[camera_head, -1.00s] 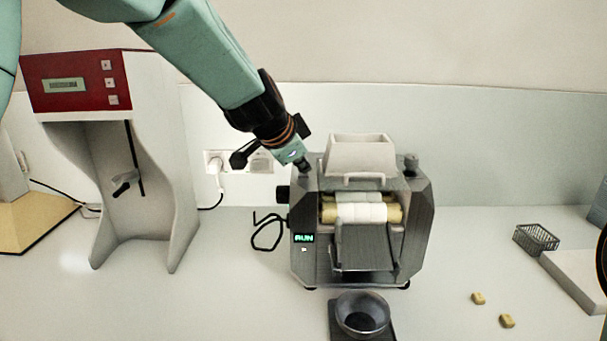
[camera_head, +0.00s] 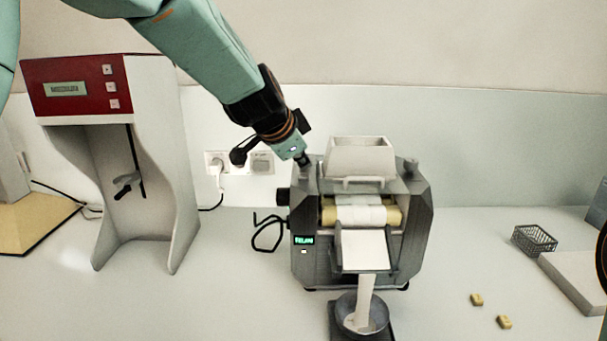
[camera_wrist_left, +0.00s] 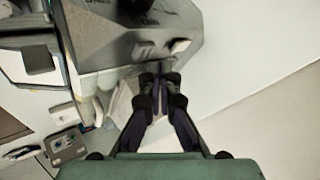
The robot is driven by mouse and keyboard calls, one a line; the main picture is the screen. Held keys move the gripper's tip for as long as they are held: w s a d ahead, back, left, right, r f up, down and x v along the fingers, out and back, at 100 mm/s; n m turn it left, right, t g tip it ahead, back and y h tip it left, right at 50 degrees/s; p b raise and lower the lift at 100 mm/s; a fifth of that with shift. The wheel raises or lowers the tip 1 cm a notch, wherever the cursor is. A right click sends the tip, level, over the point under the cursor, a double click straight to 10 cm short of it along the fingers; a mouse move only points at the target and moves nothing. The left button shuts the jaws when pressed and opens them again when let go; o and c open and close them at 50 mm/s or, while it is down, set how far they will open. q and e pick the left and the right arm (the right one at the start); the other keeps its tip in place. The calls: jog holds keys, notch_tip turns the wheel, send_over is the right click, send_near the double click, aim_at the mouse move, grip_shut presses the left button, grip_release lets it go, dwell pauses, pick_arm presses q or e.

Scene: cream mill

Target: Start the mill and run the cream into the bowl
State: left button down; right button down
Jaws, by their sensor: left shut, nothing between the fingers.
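The mill (camera_head: 421,210) stands on the counter with a white hopper (camera_head: 361,157) on top and rollers (camera_head: 361,215) across its front. Its small green display (camera_head: 304,240) is lit, its text too blurred to read. White cream covers the front chute (camera_head: 364,250) and runs down as a stream (camera_head: 364,295) into the dark bowl (camera_head: 345,318) below. My left gripper (camera_head: 304,160) is shut and empty at the mill's top left corner; whether it touches is unclear. In the left wrist view its closed fingers (camera_wrist_left: 160,90) are beside the mill's housing (camera_wrist_left: 120,35). My right gripper is not seen.
A red and white machine (camera_head: 160,150) stands to the left. A wire basket (camera_head: 534,240), a pale slab (camera_head: 580,280) and two small yellowish blocks (camera_head: 476,299) are at the right.

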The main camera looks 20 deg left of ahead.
aim_at(302, 177)
pick_arm(q)
jog(key=shift+r+p, duration=2)
jog(key=shift+r, duration=0.6)
jog(key=shift+f, duration=0.1)
